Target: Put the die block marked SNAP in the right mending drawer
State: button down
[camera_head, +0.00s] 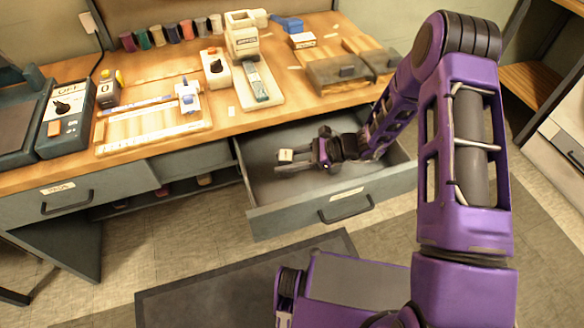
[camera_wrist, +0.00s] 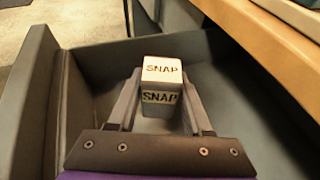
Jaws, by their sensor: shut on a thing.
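The white die block marked SNAP (camera_wrist: 161,70) is between my gripper's fingers in the wrist view, its dark lettering showing on two faces. It also shows small and pale in the head view (camera_head: 286,155). My gripper (camera_head: 290,162) is shut on the block, and its fingers (camera_wrist: 158,100) lie along the block's two sides. Gripper and block are within the outline of the open right drawer (camera_head: 300,212), over its grey floor. Whether the block touches the drawer floor cannot be told.
The wooden bench top (camera_head: 225,122) overhangs the drawer's back. The left drawer (camera_head: 75,200) is shut. A control box (camera_head: 68,117), a wooden board (camera_head: 150,128), a grey-lidded box (camera_head: 340,72) and several thread spools stand on the bench. The drawer floor around the block looks clear.

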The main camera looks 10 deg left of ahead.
aim_at(287, 173)
jog(key=shift+f+b, duration=0.35)
jog(key=shift+f, duration=2.25)
jog(key=shift+f, duration=0.1)
jog(key=shift+c, duration=1.6)
grip_release()
jog(key=v, duration=0.7)
jog(key=shift+d+p, duration=0.3)
jog(key=shift+r, duration=0.3)
